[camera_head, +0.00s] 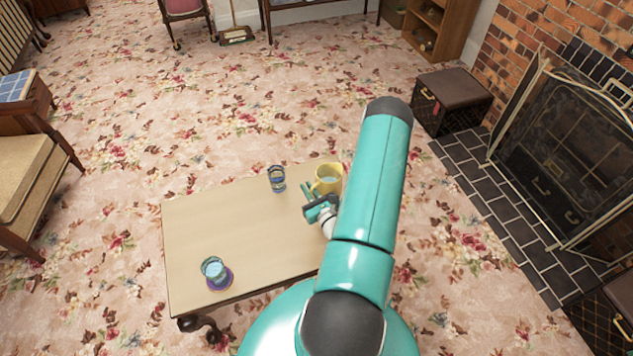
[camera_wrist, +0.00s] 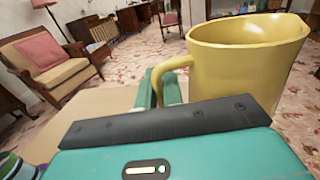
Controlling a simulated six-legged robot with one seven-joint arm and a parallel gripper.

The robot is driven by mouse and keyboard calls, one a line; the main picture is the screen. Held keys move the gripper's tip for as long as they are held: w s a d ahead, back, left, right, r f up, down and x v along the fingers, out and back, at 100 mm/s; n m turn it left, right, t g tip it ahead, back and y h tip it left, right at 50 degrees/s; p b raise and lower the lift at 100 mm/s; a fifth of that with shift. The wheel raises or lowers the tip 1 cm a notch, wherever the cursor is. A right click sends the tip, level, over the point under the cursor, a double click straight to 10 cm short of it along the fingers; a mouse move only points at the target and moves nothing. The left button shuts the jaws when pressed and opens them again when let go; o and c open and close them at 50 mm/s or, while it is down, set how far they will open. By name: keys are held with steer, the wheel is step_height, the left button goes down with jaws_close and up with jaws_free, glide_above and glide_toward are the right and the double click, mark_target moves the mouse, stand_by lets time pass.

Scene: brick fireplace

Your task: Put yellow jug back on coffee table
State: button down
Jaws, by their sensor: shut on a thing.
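The yellow jug (camera_head: 327,178) is at the far right corner of the coffee table (camera_head: 225,235). I cannot tell whether its base touches the top. My gripper (camera_head: 311,197) is at the jug's left side and shut on its handle. In the wrist view the jug (camera_wrist: 245,60) stands upright and large at the right, with its handle (camera_wrist: 165,75) toward the teal fingers (camera_wrist: 155,92). The jug's lower part is hidden behind my gripper there.
A glass (camera_head: 277,178) stands near the table's far edge, left of the jug. The table's middle is clear. A dark box (camera_head: 452,100) and fireplace screen (camera_head: 560,150) are at the right.

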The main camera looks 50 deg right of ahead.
steer(key=shift+w+d+f, duration=1.5)
steer(key=shift+w+f, duration=0.1)
steer(key=shift+f, duration=0.45)
steer(key=shift+w+d+f, duration=1.45)
steer(key=shift+w+f, duration=0.15)
steer(key=shift+f, duration=0.5)
steer(key=shift+w+d+f, duration=1.5)
steer(key=shift+w+f, duration=0.1)
steer(key=shift+f, duration=0.45)
steer(key=shift+f, duration=0.1)
steer(key=c, duration=1.5)
jaws_free()
steer(key=shift+f, duration=0.1)
steer(key=shift+c, duration=0.2)
